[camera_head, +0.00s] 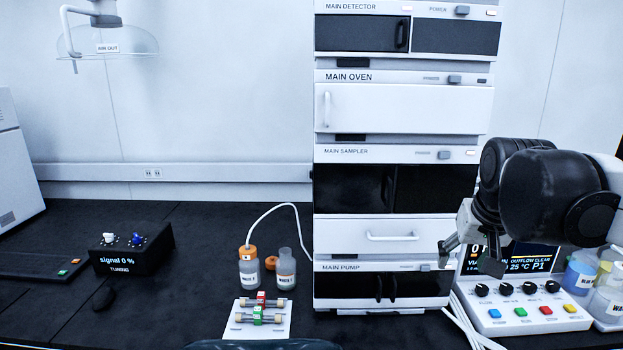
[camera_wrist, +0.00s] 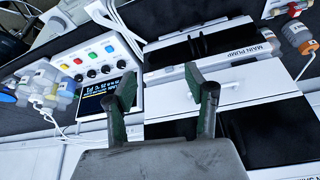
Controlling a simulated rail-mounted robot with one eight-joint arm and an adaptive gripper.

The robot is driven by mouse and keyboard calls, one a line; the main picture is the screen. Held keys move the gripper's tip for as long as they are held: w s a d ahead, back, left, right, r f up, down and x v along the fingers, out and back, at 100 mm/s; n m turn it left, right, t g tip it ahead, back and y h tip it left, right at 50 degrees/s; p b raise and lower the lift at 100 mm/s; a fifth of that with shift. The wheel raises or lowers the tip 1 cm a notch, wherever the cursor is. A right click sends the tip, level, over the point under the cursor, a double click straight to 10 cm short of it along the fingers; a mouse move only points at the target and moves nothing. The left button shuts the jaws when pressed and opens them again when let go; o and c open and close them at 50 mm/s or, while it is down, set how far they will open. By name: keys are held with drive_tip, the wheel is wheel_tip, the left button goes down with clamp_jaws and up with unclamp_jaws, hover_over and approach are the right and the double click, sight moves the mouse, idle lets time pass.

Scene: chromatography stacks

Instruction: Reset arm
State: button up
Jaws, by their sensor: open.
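My gripper (camera_head: 468,254) is at the right in the head view, in front of the control box and beside the right edge of the main pump unit. In the wrist view my gripper (camera_wrist: 163,98) shows two dark green-black fingers spread apart with nothing between them. The arm's dark wrist and links come in from the right in the head view and hide part of the control box screen. Beyond the fingers the wrist view shows the main pump front (camera_wrist: 215,45) and the control box (camera_wrist: 105,60).
The stack holds the main detector (camera_head: 405,30), main oven (camera_head: 405,105), main sampler (camera_head: 395,185) and main pump (camera_head: 385,285). Bottles (camera_head: 249,272) and a white card with fittings (camera_head: 258,316) stand left of it. A tuning box (camera_head: 130,250) sits farther left. Bottles (camera_head: 581,275) stand far right.

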drive_tip(key=s+a+f+n+t, duration=0.1)
drive_tip(key=s+a+f, duration=0.3)
drive_tip(key=s, duration=0.3)
drive_tip(key=s+a+f+n+t, duration=0.1)
drive_tip(key=s+a+f, duration=0.3)
drive_tip(key=s, duration=0.3)
drive_tip(key=shift+s+a+f+y, duration=0.2)
drive_tip(key=shift+s+y, duration=0.1)
drive_tip(key=shift+y, duration=0.1)
